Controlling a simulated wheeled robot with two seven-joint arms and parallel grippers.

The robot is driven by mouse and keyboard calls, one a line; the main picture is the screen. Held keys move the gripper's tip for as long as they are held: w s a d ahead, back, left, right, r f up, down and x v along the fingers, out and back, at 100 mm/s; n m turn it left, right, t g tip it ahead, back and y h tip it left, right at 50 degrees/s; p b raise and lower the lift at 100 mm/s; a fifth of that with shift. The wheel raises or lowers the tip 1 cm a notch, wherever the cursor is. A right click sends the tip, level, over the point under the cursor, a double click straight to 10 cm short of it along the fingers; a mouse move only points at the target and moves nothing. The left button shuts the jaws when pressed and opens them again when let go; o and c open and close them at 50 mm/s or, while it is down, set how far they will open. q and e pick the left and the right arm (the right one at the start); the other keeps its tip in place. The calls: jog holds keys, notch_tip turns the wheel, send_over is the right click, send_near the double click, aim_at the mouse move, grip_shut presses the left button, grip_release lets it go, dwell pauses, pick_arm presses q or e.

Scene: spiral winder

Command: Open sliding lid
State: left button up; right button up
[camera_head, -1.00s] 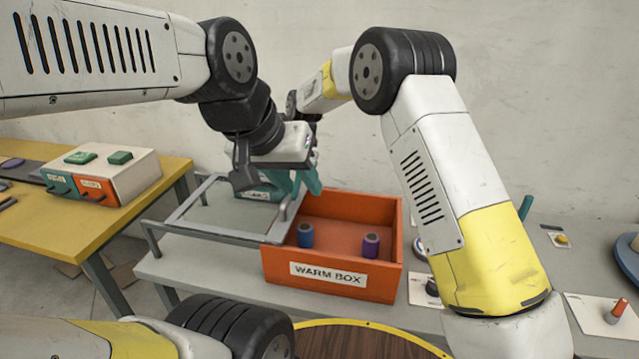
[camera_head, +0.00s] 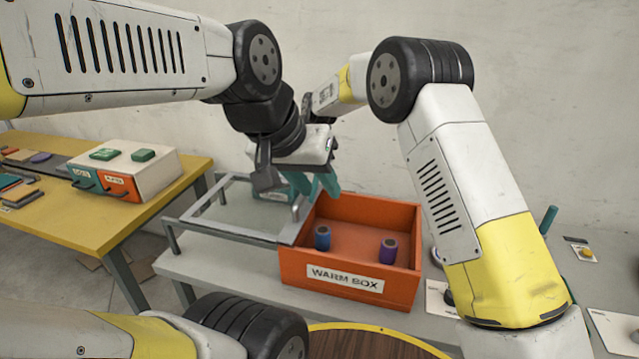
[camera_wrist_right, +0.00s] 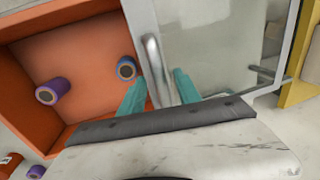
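The glass sliding lid in its grey frame (camera_head: 231,230) lies to the left of the orange warm box (camera_head: 346,295). The box is uncovered in both views. The lid's metal handle (camera_wrist_right: 156,70) shows in the right wrist view, at the lid's edge beside the box. My right gripper (camera_head: 318,187) is over this edge. In the right wrist view its teal fingers (camera_wrist_right: 160,82) are spread, one on each side of the handle, with a gap between them. I cannot tell how far above the handle they are.
A blue roll (camera_head: 322,238) and a purple roll (camera_head: 388,250) stand inside the box. A yellow table (camera_head: 80,215) with a control box (camera_head: 140,172) is at the left. My arm links crowd the space above and right of the box.

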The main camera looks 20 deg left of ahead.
notch_tip(320, 180, up, 8)
jog(key=d, duration=0.1)
jog(key=shift+d+f, duration=0.15)
jog(key=shift+d, duration=0.1)
jog(key=s+d+r+t, duration=0.1)
jog(key=s+d+r, duration=0.1)
jog(key=d+r, duration=0.45)
jog(key=s+d+r+t+y, duration=0.1)
jog(key=s+d+r, duration=0.2)
jog(key=d, duration=0.6)
jog(key=s+d+r+t, duration=0.1)
jog(key=s+d+r, duration=0.1)
jog(key=d+r, duration=0.45)
jog(key=s+d+f+t+h, duration=0.1)
jog(key=s+d+f+t, duration=0.2)
jog(key=s+d, duration=1.4)
jog(key=shift+s+f+n, duration=0.3)
jog(key=shift+s+f, duration=0.15)
jog(key=shift+s, duration=0.65)
